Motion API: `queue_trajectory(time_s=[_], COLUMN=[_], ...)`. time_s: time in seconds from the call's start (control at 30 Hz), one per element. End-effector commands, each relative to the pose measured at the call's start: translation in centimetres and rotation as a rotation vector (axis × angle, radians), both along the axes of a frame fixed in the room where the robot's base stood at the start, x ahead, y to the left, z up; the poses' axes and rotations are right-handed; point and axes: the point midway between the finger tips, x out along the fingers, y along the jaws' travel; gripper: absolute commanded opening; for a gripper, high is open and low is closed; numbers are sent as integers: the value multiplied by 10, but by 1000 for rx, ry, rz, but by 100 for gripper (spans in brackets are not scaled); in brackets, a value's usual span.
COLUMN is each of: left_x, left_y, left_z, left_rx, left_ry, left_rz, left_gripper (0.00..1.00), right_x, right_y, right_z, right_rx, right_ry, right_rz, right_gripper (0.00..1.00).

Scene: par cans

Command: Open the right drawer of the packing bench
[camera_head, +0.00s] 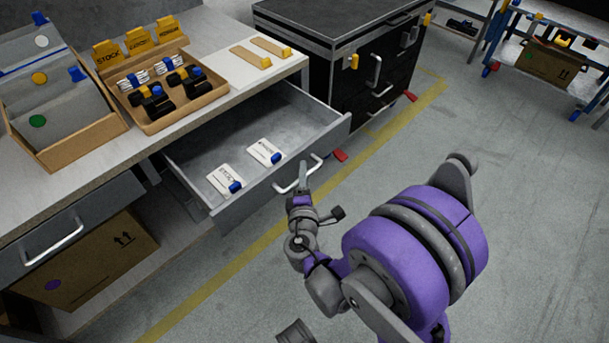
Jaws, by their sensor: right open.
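The packing bench (150,147) runs along the left side. Its right drawer (280,187) stands pulled well out, and its grey inside shows. Two white labelled cards with blue clips lie in it, one on the left (226,178) and one on the right (265,152). The drawer's pale bar handle (291,186) is on its front face. My right gripper (304,177) is open at the right part of this handle, and a finger overlaps it in the picture. I cannot tell whether they touch.
The left drawer (40,240) is shut above a cardboard box (95,268). A wooden tray (175,112) of parts and a divided bin (75,145) stand on the bench. A black cabinet (335,68) stands beyond the open drawer. The floor (530,200) at right is clear.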

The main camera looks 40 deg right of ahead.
Motion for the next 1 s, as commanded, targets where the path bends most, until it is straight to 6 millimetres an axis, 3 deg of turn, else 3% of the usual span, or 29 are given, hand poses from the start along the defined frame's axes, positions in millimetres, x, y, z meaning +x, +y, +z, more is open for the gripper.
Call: queue_trajectory(time_s=[0.53,1.0], left_x=[-1,-1], left_y=[0,0], left_z=[9,10], left_rx=[0,0], left_ry=[-3,-3], left_rz=[0,0], left_gripper=[50,50], right_x=[-68,-80], right_y=[61,70], right_z=[13,15], right_rx=[1,0], right_ry=[0,0], right_rz=[5,0], right_gripper=[49,49])
